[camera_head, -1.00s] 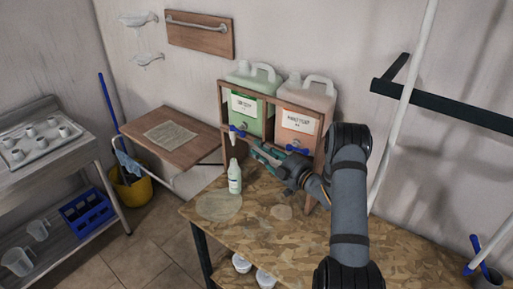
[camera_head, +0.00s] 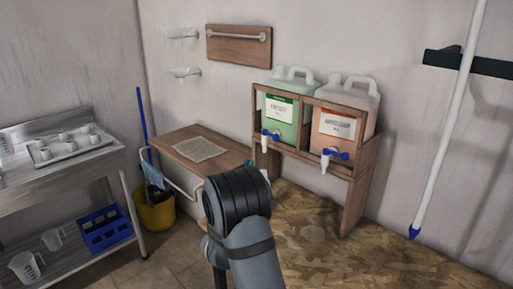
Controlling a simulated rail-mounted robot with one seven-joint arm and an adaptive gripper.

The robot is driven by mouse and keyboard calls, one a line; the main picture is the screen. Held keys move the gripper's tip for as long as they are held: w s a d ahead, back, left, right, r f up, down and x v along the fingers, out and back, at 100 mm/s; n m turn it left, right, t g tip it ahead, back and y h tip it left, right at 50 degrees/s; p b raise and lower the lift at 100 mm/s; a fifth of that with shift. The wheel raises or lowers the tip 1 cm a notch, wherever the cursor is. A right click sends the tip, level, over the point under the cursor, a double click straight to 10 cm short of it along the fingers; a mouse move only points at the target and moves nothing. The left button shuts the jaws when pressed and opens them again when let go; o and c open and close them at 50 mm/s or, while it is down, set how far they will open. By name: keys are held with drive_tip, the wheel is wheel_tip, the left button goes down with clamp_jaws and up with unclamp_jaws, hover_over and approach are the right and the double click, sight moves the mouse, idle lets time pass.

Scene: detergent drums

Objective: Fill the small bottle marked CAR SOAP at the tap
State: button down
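Two detergent drums stand in a wooden rack (camera_head: 362,190) on the bench. The green drum (camera_head: 284,132) is on the left and the orange drum (camera_head: 341,142) on the right. Each has a white label too small to read for certain. The green drum's tap (camera_head: 268,135) and the orange drum's tap (camera_head: 336,155) have blue handles and white spouts. My arm covers the area below and left of the green tap. The small bottle is not visible; it may be behind my arm. My gripper is almost wholly hidden; a teal bit by the arm may be part of it.
The chipboard bench (camera_head: 310,250) is clear on its right. At left are a metal counter with a tray of cups (camera_head: 70,150), a blue crate (camera_head: 104,228) and a yellow bucket (camera_head: 157,212).

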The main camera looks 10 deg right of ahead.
drive_tip(key=n, duration=0.2)
drive_tip(key=p, duration=0.5)
approach(267, 134)
drive_tip(key=w+a, duration=0.2)
drive_tip(key=w, duration=0.1)
drive_tip(key=shift+n, duration=0.4)
drive_tip(key=d, duration=0.1)
drive_tip(key=w+d+p, duration=0.1)
drive_tip(key=w+d, duration=0.1)
drive_tip(key=shift+d+r+p, duration=0.2)
drive_tip(key=shift+d+p, duration=0.05)
drive_tip(key=shift+p, duration=0.15)
